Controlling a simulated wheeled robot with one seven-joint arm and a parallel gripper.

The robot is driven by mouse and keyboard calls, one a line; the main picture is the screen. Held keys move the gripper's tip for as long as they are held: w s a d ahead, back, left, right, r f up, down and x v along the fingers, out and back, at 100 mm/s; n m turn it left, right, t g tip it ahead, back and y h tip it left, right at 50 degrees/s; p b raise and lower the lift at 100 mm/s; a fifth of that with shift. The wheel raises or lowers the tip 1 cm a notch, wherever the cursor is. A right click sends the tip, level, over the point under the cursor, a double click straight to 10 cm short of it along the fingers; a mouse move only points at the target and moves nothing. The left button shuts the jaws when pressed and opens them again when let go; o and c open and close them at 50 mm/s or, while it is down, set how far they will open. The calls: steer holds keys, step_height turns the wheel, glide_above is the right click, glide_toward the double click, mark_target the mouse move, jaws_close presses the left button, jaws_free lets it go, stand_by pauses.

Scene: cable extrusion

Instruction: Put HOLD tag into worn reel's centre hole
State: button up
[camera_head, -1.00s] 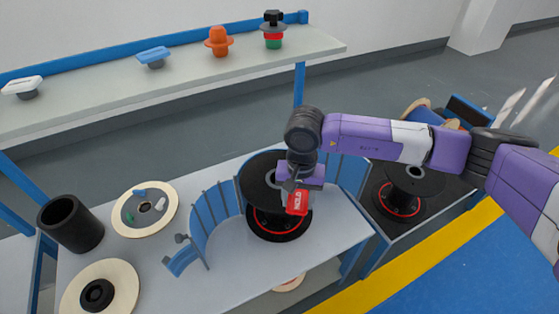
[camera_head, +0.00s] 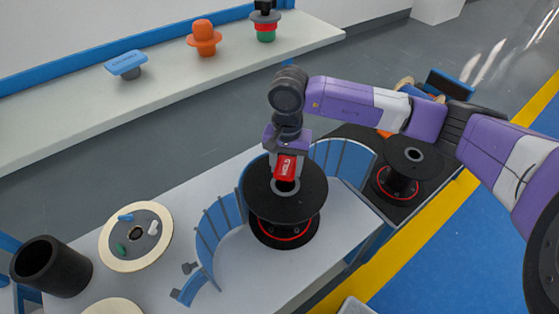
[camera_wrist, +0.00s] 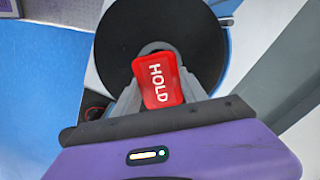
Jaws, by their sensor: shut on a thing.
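The red HOLD tag (camera_head: 287,167) is in my gripper (camera_head: 286,158), which is shut on it. In the wrist view the tag (camera_wrist: 158,79) shows its white lettering between the fingers (camera_wrist: 158,95). A black reel (camera_head: 298,203) with a red ring low on its core stands on the bench, inside a blue curved guard. The tag is over the reel's top flange, at the far side of the grey centre hole (camera_head: 286,187). The tag overlaps part of the hole in both views. I cannot tell whether its lower end is inside it.
A second black reel (camera_head: 409,158) stands at the right. The blue slatted guard (camera_head: 221,226) curves around the near reel's left and back. A cream disc (camera_head: 107,246) with small parts and a black cup (camera_head: 44,268) are at the left. A shelf (camera_head: 165,98) runs behind.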

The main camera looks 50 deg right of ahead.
mark_target(286, 177)
steer(key=shift+f+b, duration=1.2)
steer(key=shift+f, duration=1.3)
steer(key=shift+s+a+f, duration=0.1)
steer(key=shift+s+f, duration=0.05)
steer(key=shift+f, duration=0.3)
steer(key=shift+f+b, duration=0.2)
steer(key=shift+b, duration=0.25)
steer(key=shift+a+b, duration=0.1)
steer(key=shift+b, duration=0.4)
steer(key=shift+r, duration=0.55)
steer(key=shift+r+p, duration=0.4)
steer(key=shift+r, duration=0.2)
steer(key=shift+b, duration=0.3)
